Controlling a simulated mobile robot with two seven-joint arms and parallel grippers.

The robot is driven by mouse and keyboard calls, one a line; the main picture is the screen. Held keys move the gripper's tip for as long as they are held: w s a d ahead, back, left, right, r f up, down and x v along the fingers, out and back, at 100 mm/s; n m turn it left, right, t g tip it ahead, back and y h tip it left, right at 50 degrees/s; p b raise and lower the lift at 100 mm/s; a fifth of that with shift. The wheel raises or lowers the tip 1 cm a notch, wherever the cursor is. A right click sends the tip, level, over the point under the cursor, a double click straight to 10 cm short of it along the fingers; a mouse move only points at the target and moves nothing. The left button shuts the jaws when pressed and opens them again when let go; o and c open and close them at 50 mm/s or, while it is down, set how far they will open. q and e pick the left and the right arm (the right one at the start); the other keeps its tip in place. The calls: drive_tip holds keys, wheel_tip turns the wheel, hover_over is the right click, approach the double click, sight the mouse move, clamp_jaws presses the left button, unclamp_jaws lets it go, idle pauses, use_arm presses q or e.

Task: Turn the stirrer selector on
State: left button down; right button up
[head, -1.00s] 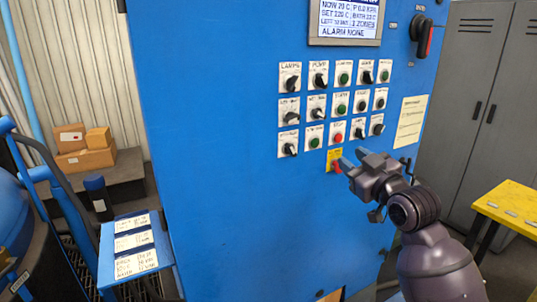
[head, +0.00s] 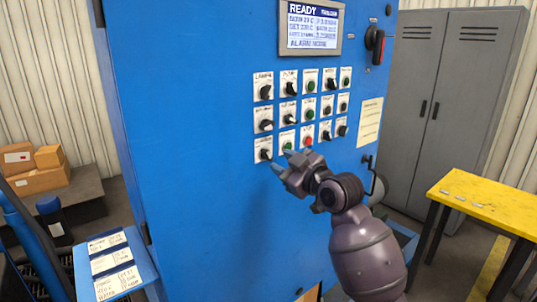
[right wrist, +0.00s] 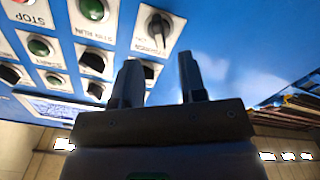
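The stirrer selector (head: 264,155) is a black knob on a white plate, at the left end of the bottom row on the blue cabinet. It also shows in the right wrist view (right wrist: 158,27), upper middle, beside a green button labelled STIR RUN (right wrist: 92,9). Its exact setting is hard to read. My right gripper (head: 281,161) is in front of the panel, just below and right of the selector, apart from it. In the wrist view its two fingers (right wrist: 159,78) stand apart with nothing between them. My left gripper is not in view.
Other knobs and buttons fill the panel rows, including a red STOP button (head: 307,142) close by. A screen (head: 313,27) above reads READY. A yellow table (head: 480,205) stands right, and a sloped label stand (head: 140,262) lower left.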

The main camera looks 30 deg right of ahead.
sight(269, 156)
drive_tip(key=shift+w+a+p, duration=0.2)
drive_tip(key=shift+w+p, duration=0.2)
drive_tip(key=shift+w, duration=2.55)
clamp_jaws()
